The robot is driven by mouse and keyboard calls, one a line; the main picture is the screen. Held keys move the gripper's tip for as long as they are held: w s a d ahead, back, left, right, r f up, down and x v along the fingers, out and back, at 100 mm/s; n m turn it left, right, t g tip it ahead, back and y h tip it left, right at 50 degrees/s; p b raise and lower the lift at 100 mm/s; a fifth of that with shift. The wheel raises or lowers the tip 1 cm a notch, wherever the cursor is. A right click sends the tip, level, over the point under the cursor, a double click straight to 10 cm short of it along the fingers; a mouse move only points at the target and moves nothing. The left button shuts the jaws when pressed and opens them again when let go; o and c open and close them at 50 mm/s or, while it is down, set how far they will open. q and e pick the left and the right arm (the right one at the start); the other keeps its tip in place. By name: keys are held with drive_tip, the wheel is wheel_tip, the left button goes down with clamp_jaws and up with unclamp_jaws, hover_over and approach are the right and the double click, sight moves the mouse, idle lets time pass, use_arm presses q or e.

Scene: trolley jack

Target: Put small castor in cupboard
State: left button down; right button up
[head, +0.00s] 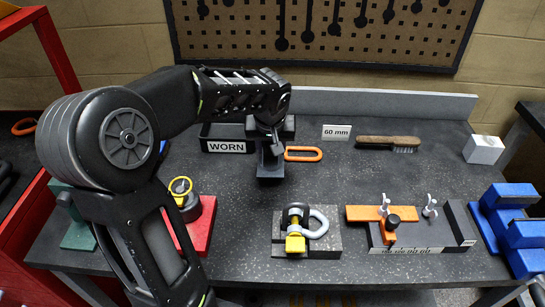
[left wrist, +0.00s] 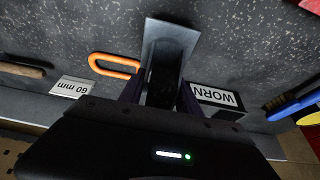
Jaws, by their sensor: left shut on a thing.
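My left gripper (head: 270,148) is over the back middle of the dark workbench, pointing down. In the left wrist view its fingers (left wrist: 160,95) are shut on a dark thing with a grey plate (left wrist: 172,32), which looks like the small castor. The same thing shows dark and partly hidden below the gripper in the head view (head: 270,170). I cannot tell whether it touches the bench. No cupboard can be made out, and my right gripper is not in view.
Fixtures, including a shackle block (head: 306,232) and blue blocks (head: 508,222), line the front. A red frame (head: 55,50) stands left.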

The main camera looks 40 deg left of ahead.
sight(271, 156)
use_arm(q)
drive_tip(key=shift+f, duration=1.8)
drive_tip(key=shift+f, duration=0.15)
drive_tip(key=c, duration=0.8)
unclamp_jaws()
drive_tip(key=shift+c, duration=0.2)
drive_tip(key=shift+r, duration=0.35)
drive_tip(key=v, duration=1.1)
drive_tip(key=shift+s+r, duration=0.2)
drive_tip(key=shift+r, duration=0.05)
